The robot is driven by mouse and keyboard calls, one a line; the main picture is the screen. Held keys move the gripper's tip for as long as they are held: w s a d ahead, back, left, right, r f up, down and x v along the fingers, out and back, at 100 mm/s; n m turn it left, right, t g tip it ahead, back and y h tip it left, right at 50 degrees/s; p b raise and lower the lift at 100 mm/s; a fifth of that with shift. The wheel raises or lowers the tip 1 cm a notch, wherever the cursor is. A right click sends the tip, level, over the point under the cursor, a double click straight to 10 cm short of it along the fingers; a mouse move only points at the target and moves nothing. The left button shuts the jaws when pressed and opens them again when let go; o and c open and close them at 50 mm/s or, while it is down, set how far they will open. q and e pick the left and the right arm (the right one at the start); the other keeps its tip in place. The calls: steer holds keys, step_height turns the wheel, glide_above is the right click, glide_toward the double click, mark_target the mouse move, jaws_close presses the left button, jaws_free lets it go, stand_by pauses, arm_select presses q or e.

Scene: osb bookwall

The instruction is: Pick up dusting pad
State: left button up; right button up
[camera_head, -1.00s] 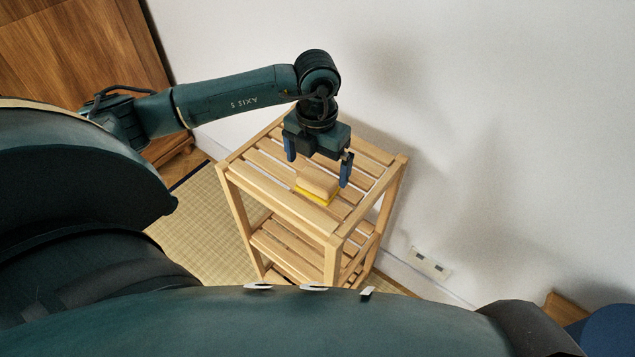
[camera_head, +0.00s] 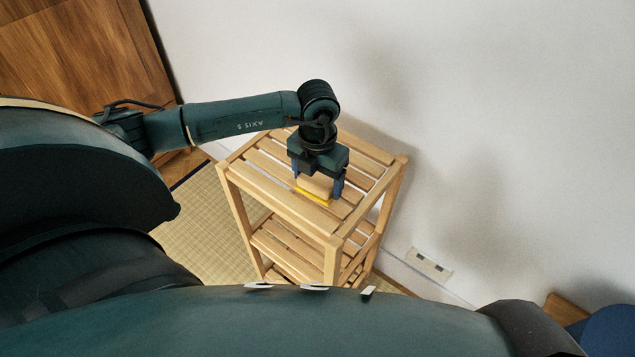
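The dusting pad (camera_head: 315,187) is a small block with a light wooden top and a yellow underside. It lies on the slatted top of a wooden shelf stand (camera_head: 279,197). My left gripper (camera_head: 318,186) points down over the pad, with one blue finger on each side of it. The fingers have closed in on the pad's sides, and the gripper body hides part of its top. The pad appears to rest on the slats still. My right gripper is not in view.
The stand has a lower slatted shelf (camera_head: 283,252) and stands close to a white wall (camera_head: 480,130). A wooden cabinet (camera_head: 85,50) is at the upper left, and a woven mat (camera_head: 205,225) covers the floor. A blue object (camera_head: 610,330) is at the lower right.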

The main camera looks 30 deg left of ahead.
mark_target(317, 178)
arm_select(q)
steer(key=c, duration=0.4)
steer(key=shift+r, duration=0.15)
steer(key=shift+c, duration=0.3)
step_height(317, 178, up, 10)
steer(key=shift+f, duration=0.1)
